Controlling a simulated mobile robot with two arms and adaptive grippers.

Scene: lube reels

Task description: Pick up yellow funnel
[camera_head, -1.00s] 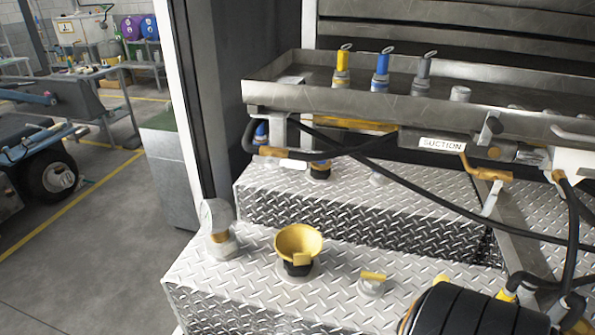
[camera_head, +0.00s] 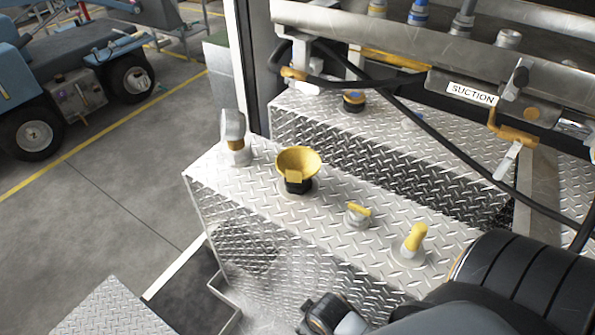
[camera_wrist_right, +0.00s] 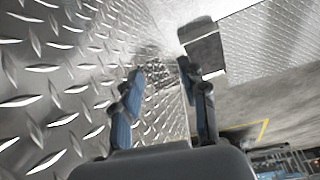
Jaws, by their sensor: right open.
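The yellow funnel (camera_head: 298,160) stands upright on a black neck on the diamond-plate step, wide mouth up, with a small yellow tab on its near side. Part of my right gripper (camera_head: 332,315) shows at the bottom edge of the head view, in front of and below the step, well apart from the funnel. In the right wrist view, my right gripper (camera_wrist_right: 163,75) has its two blue-padded fingers spread with nothing between them. The funnel is not visible in that view. My left gripper is not in view.
On the step stand a grey capped fitting (camera_head: 235,140), a small yellow-handled cap (camera_head: 358,213) and a yellow-topped fitting (camera_head: 412,243). A black ribbed cylinder (camera_head: 535,275) is at the right. Black hoses and a "SUCTION" label (camera_head: 472,94) are behind. Open floor lies left.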

